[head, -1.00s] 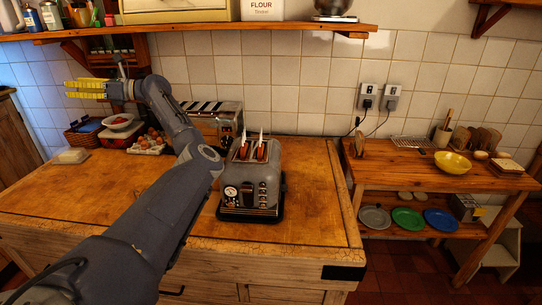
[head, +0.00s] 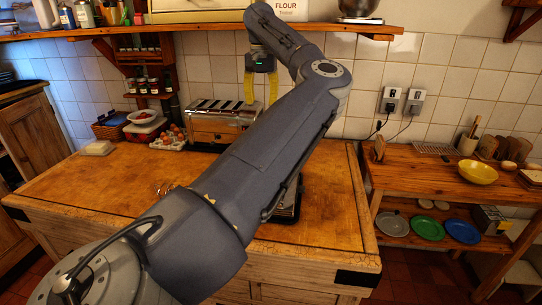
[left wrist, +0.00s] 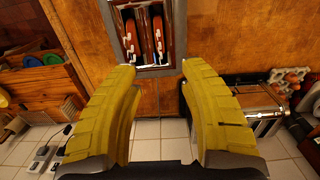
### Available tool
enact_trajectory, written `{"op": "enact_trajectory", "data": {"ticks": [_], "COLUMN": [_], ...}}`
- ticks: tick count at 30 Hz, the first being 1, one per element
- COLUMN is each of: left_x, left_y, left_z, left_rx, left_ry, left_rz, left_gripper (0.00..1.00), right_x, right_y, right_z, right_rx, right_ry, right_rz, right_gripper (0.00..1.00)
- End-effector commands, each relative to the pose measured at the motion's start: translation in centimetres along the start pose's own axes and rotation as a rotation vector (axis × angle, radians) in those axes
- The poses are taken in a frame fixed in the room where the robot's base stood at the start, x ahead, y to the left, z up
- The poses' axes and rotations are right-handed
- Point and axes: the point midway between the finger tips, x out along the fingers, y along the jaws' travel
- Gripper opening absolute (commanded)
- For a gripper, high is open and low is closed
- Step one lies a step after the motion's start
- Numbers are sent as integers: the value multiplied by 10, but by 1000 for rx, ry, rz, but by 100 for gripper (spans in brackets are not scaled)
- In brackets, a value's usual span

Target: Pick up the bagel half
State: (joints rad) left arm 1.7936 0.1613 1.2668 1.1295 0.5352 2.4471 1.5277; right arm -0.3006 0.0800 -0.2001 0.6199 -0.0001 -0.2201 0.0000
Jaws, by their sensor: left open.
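My left gripper (head: 260,92) is open and empty, raised in front of the tiled wall with its yellow fingers pointing down. In the left wrist view its fingers (left wrist: 160,75) are spread wide, with the grey toaster (left wrist: 176,50) beyond and between the tips. Two reddish-brown pieces (left wrist: 143,36) (left wrist: 158,33) stand in the toaster's slots with white parts beside them. I cannot tell whether either is the bagel half. In the head view my left arm hides most of this toaster (head: 288,211). My right gripper is not in view.
A long steel toaster (head: 222,124), an egg tray (head: 172,138) and a butter dish (head: 98,148) stand toward the counter's back. A shelf (head: 210,20) overhangs it. The side table (head: 420,175) holds a yellow bowl (head: 478,171).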

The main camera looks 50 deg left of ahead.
Motion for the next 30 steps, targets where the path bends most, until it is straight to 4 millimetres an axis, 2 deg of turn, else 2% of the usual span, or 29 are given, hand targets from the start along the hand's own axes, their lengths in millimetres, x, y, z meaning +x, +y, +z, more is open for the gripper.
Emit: {"op": "enact_trajectory", "data": {"ticks": [15,21,30], "left_x": [89,110,124], "left_y": [1,1,1], "left_z": [0,0,-1], "left_rx": [-1,1,0], "left_ry": [-3,-2,-2], "left_rz": [0,-1,0], "left_gripper": [43,43,43], "right_x": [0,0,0], "right_y": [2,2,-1], "right_z": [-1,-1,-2], "right_rx": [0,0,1], "right_ry": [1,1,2], "right_rz": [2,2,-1], "right_gripper": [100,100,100]}}
